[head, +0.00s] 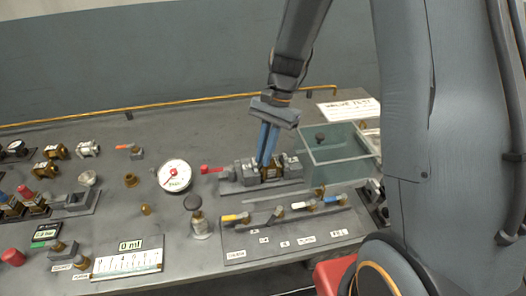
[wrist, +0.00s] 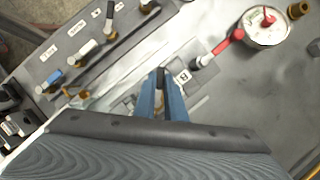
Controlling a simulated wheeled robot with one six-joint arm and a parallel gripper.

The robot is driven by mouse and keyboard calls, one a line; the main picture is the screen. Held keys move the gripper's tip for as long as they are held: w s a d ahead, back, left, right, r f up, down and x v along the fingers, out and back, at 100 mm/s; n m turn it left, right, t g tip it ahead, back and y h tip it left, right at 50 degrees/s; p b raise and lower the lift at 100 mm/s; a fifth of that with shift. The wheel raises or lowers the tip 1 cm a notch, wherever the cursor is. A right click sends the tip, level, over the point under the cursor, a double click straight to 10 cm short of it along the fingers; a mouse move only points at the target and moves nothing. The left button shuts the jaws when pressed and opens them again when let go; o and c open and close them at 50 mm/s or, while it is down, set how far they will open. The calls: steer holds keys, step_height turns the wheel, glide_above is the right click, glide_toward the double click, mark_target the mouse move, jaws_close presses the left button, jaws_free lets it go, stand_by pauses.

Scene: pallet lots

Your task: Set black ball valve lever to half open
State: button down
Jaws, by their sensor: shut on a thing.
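My gripper (head: 265,160) reaches down from above with its two blue fingers on the valve held in the grey clamp block (head: 240,172). The brass valve body (head: 269,173) shows just below the fingertips. In the wrist view my gripper (wrist: 161,98) is shut on the black lever (wrist: 160,76), which stands between the fingers and sticks out a little past their tips. In the head view the fingers hide the lever. The lever's exact angle to the valve body is hard to tell.
A red handle (head: 211,169) sticks out left of the clamp. A board (head: 290,237) with several coloured levers lies in front. A clear box (head: 338,150) stands close on the right. A pressure gauge (head: 174,176) stands to the left. Bare tabletop lies behind the clamp.

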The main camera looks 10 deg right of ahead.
stand_by(0.5)
steer(key=c, duration=1.8)
jaws_free()
steer(key=shift+b+v, duration=1.1)
steer(key=shift+v, duration=2.8)
steer(key=shift+a, duration=0.1)
steer(key=shift+s+d+f+n+t+h+b, duration=0.3)
steer(key=shift+s+d+f+n+t+h, duration=0.4)
steer(key=shift+s+n, duration=1)
steer(key=shift+s+d+f+n+t+h+b, duration=0.4)
steer(key=shift+s+d+f+n+t, duration=0.8)
steer(key=shift+s, duration=0.8)
steer(key=shift+s+d+f+n+t+h+b, duration=0.2)
steer(key=shift+s+d+f+n+t+h, duration=0.35)
steer(key=shift+s+n, duration=1.25)
